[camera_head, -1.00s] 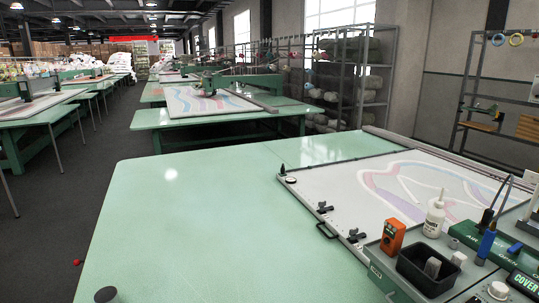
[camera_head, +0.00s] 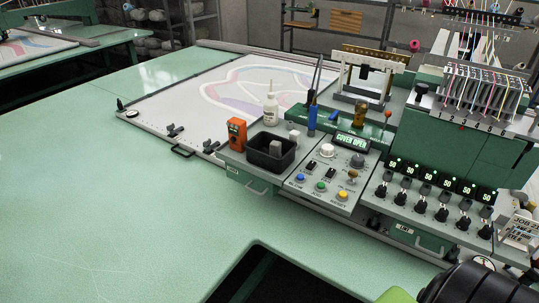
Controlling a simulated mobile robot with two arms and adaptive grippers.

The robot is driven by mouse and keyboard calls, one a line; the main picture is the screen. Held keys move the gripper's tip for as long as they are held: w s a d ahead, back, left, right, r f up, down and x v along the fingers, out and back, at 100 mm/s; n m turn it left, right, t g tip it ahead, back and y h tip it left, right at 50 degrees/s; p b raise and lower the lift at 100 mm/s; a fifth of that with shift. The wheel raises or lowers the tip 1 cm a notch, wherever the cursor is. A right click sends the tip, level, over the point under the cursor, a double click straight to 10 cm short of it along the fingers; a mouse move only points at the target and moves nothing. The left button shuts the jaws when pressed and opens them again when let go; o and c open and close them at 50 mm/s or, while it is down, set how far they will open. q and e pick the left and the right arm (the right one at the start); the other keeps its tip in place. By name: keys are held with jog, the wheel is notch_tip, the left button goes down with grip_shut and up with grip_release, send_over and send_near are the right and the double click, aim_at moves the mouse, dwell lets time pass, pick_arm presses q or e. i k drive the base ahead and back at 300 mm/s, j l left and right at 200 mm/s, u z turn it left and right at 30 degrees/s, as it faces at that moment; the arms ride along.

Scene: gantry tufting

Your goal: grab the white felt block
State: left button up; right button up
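A small pale block (camera_head: 275,148) stands inside a black open bin (camera_head: 262,158) on the grey-green control console. A second small whitish block (camera_head: 293,137) shows at the bin's back right edge; I cannot tell whether it is in the bin or behind it. Both are small, so I cannot tell from the picture which is felt. Neither of my grippers is in view. A black and green part at the bottom right corner appears to be my arm, well away from the bin.
An orange box (camera_head: 237,133) stands left of the bin and a white bottle (camera_head: 270,109) behind it. A blue-handled tool (camera_head: 312,117) and a panel with knobs and buttons (camera_head: 330,172) are to the right. The green table (camera_head: 110,200) is clear at left.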

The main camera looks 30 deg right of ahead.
aim_at(294, 136)
jog(key=i+l+z, duration=0.1)
jog(key=z, duration=1.15)
